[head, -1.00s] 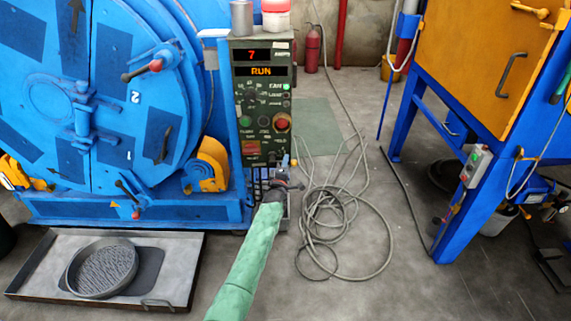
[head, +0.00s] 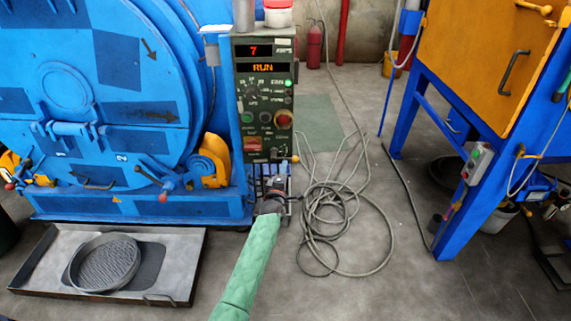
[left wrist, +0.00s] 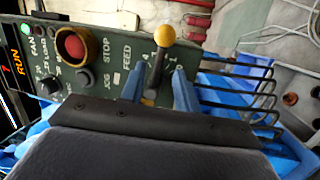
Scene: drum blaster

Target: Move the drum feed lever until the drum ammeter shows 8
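The drum feed lever is a short stalk with a yellow ball knob (left wrist: 164,35), beside the FEED label on the green control panel. In the head view its knob (head: 295,158) shows at the panel's lower right edge. My left gripper (left wrist: 158,78) has its two blue fingers on either side of the stalk, below the knob, with gaps visible. In the head view the left gripper (head: 284,168) is just below the panel, partly hidden by its wrist. The drum ammeter (head: 253,50) shows a red 7. The display below it (head: 262,68) reads RUN. My right gripper is not in view.
The blue drum (head: 85,75) stands left of the panel. A red stop button (left wrist: 72,45) is near the fingers. A wire rack (left wrist: 240,85) is beside them. Coiled cable (head: 335,225) lies on the floor right of my arm; a tray (head: 185,245) lies left.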

